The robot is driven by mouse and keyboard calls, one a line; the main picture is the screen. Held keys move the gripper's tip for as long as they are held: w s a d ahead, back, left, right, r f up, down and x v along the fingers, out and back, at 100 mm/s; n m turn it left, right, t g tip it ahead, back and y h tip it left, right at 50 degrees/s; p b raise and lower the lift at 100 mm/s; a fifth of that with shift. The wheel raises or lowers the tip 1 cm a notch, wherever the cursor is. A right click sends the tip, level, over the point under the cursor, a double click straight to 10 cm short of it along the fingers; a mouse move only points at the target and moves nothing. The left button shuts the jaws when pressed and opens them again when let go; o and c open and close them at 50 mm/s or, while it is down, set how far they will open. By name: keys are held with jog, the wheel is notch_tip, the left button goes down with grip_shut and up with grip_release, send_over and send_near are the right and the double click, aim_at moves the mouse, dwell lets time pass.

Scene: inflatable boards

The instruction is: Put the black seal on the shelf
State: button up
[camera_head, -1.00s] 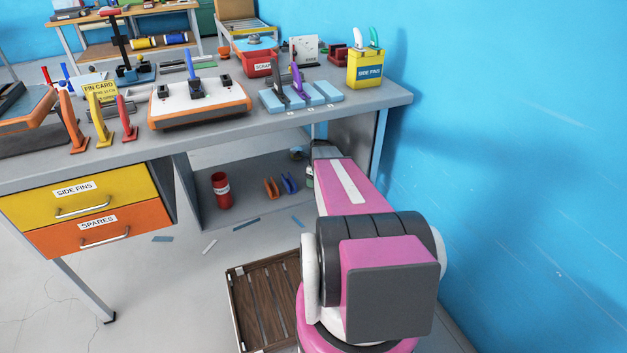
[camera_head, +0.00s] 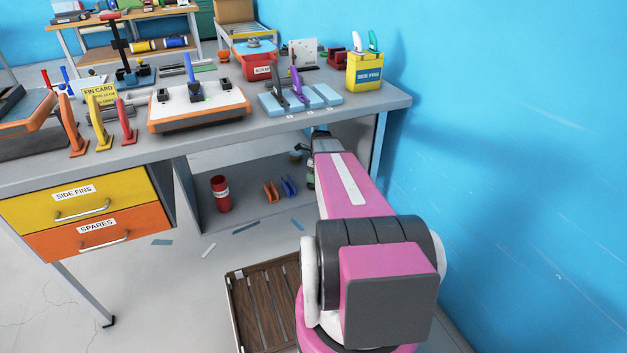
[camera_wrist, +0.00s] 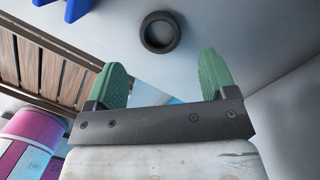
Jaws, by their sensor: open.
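The black seal (camera_wrist: 160,32) is a thick dark ring lying on a grey surface in the wrist view. My gripper (camera_wrist: 164,66) has two green fingers spread wide apart, with nothing between them. The seal is beyond the fingertips, between their lines and apart from both. The grey shelf (camera_head: 240,212) under the workbench shows in the head view. My arm reaches in towards its right end, and my own arm mostly hides the gripper there. I cannot make out the seal in the head view.
A blue wall (camera_head: 500,170) is close on the right. A wooden crate (camera_head: 262,305) stands on the floor below.

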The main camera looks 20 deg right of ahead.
jog(key=shift+s+r, duration=0.1)
jog(key=shift+r, duration=0.55)
jog(key=s+a+r+n, duration=0.3)
jog(key=s+a+n, duration=0.5)
jog(key=n, duration=0.5)
jog(key=s+a+r+n+g+h, duration=0.1)
jog(key=s+a+r+n, duration=0.2)
jog(key=s+a+n, duration=0.6)
jog(key=a+n, duration=0.3)
jog(key=n, duration=0.1)
jog(key=shift+n, duration=0.3)
